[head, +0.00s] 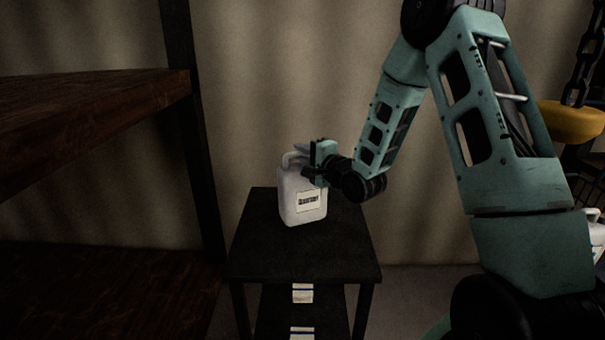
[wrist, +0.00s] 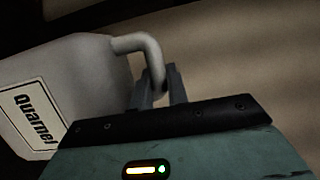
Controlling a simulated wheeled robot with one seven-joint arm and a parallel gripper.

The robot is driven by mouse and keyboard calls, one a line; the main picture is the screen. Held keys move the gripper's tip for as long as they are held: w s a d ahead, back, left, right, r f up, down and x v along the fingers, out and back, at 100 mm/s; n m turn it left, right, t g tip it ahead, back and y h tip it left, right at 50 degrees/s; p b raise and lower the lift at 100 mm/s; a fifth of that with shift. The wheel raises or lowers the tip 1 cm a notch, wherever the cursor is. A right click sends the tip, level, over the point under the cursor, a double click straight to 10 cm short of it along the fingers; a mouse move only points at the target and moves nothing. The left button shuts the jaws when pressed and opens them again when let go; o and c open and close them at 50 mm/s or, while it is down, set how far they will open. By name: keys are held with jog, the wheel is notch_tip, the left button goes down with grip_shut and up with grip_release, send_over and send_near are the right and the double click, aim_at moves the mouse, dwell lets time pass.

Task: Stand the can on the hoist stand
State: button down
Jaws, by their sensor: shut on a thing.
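The can (head: 302,207) is a white jug with a loop handle and a printed label. In the head view it is upright at the dark stand's top, slightly tilted in the picture; I cannot tell whether its base touches the surface. My gripper (head: 311,163) is at the can's upper right, shut on its handle. In the wrist view the fingers (wrist: 162,86) close around the handle's end, and the can (wrist: 75,75) fills the left side with its label partly cut off. The small black stand (head: 300,256) has a flat top and a lower shelf. I cannot tell whether it is the hoist stand.
A brown wooden shelf rack (head: 90,110) with a dark post stands on the left. A yellow hoist part (head: 572,122) with a chain hangs at the right edge, and a white object (head: 597,232) shows below it. The stand's front top is clear.

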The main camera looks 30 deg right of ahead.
aim_at(292, 162)
jog(key=shift+f, duration=1.85)
jog(key=shift+f+b, duration=0.15)
jog(key=shift+b, duration=0.15)
jog(key=c, duration=1.4)
grip_release()
jog(key=shift+s+r, duration=0.1)
jog(key=shift+r, duration=0.1)
jog(key=s+p, duration=0.1)
jog(key=s, duration=0.3)
jog(key=s+p, duration=0.2)
jog(key=s, duration=0.2)
jog(key=s+d+p, duration=0.1)
jog(key=s+p, duration=0.1)
jog(key=s, duration=0.1)
jog(key=shift+s, duration=0.4)
